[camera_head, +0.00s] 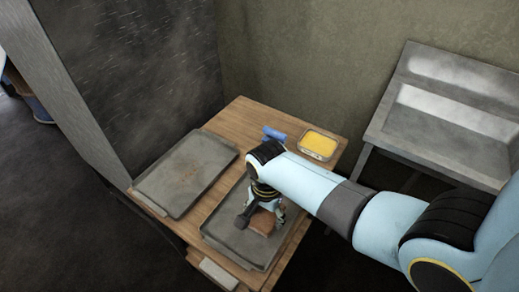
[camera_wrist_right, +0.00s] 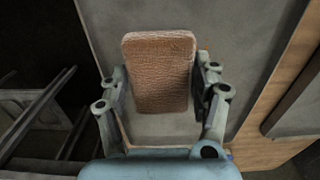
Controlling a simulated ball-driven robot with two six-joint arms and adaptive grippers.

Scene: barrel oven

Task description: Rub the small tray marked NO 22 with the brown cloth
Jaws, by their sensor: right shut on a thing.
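My right gripper (camera_head: 265,205) is over the right-hand grey tray (camera_head: 228,240) on the wooden table. It is shut on the brown cloth (camera_head: 263,223), a flat folded pad with rounded corners. In the right wrist view the cloth (camera_wrist_right: 158,75) sits between the two fingers (camera_wrist_right: 160,80), above the grey tray surface (camera_wrist_right: 108,30). I cannot tell whether the cloth touches the tray. A second grey tray (camera_head: 185,172) lies to the left, bare with a faint brown stain. A pale plate (camera_head: 218,273) is at the near edge by the right tray; no marking is legible. My left gripper is out of view.
A yellow-filled container (camera_head: 318,144) and a blue item (camera_head: 274,134) stand at the table's back. A dark wall-like block (camera_head: 130,80) rises on the left. A metal sink unit (camera_head: 445,110) is at the right. My right arm covers the table's right side.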

